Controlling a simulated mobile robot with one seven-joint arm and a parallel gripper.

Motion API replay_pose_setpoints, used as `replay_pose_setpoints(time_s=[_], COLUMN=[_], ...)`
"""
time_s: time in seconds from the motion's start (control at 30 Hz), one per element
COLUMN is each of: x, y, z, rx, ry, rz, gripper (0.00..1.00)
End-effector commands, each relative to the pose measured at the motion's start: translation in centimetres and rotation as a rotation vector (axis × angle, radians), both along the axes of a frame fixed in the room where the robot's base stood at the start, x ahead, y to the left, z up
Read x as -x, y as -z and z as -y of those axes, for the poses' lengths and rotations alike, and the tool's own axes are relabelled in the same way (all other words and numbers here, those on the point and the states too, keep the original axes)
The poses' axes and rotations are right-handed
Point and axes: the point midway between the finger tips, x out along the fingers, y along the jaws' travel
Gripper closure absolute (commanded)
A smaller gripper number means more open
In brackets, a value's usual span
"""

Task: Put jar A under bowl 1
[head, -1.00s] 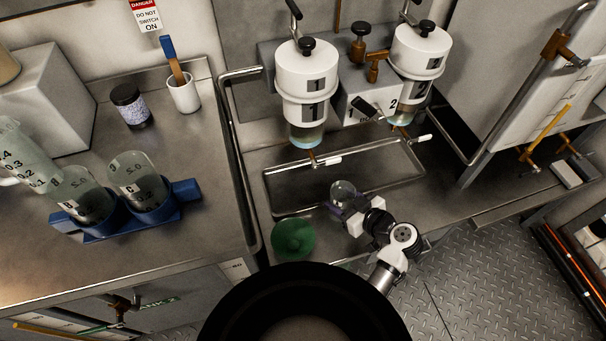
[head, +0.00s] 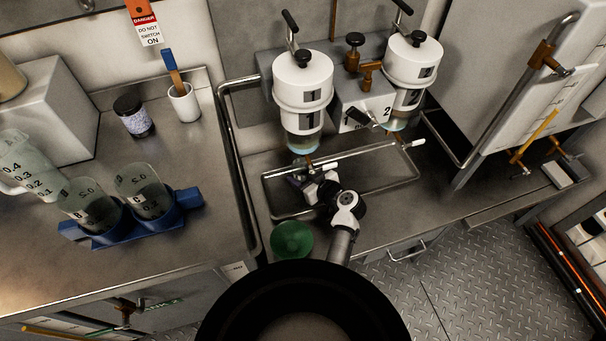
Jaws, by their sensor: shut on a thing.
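Bowl 1 (head: 302,92) is the left white cylinder marked "1", with a clear lower part and a tap below it. My gripper (head: 298,179) is just below and in front of bowl 1, over the wire-railed tray (head: 375,192). It is shut on a clear jar, which my gripper and wrist now mostly hide. No letter on the held jar can be read. I cannot tell whether the jar touches the tray or is exactly below the tap. Jars B (head: 85,208) and C (head: 143,197) stand in a blue rack (head: 105,237) on the left bench.
Bowl 2 (head: 410,68) hangs to the right of bowl 1. A green round dish (head: 292,240) is in front of the tray. The tray's right part is clear.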

Motion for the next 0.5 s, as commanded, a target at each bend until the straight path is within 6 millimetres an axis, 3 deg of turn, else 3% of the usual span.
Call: replay_pose_setpoints(time_s=[0.4, 0.43, 0.5], x=[-0.01, 0.0, -0.01], y=[0.69, 0.57, 0.5], z=[0.03, 0.03, 0.03], rx=[0.0, 0.0, 0.0], ry=[0.001, 0.001, 0.001], rz=[0.002, 0.002, 0.002], gripper=[0.71, 0.42, 0.33])
